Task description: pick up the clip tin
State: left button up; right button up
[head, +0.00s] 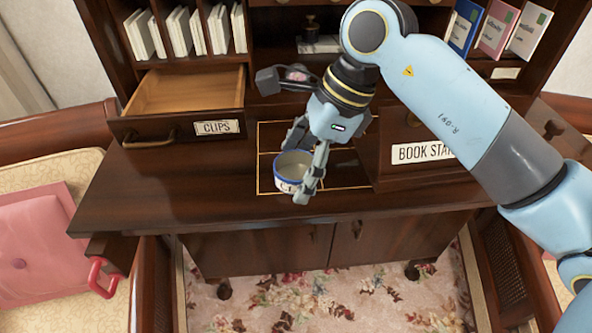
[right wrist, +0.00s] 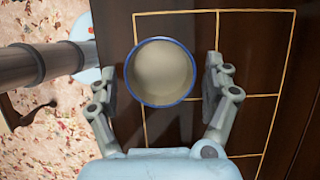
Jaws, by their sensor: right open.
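The clip tin (head: 292,172) is a round, open-topped tin, white outside with a blue rim. It stands upright on the dark wooden desk, inside a yellow-lined grid. In the right wrist view the tin (right wrist: 161,72) looks empty, with a pale inside. My right gripper (head: 306,160) is open and reaches down around the tin. In the right wrist view its two fingers (right wrist: 160,90) stand on either side of the tin, with a visible gap at the right finger. My left gripper is not in view.
An open, empty drawer labelled CLIPS (head: 187,98) sticks out at the left. A box labelled BOOK STAMPS or similar (head: 425,153) stands right of the grid (head: 345,180). Books line the shelves behind. The desk front is clear.

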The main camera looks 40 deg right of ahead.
jog(key=c, duration=1)
jog(key=shift+r, duration=0.1)
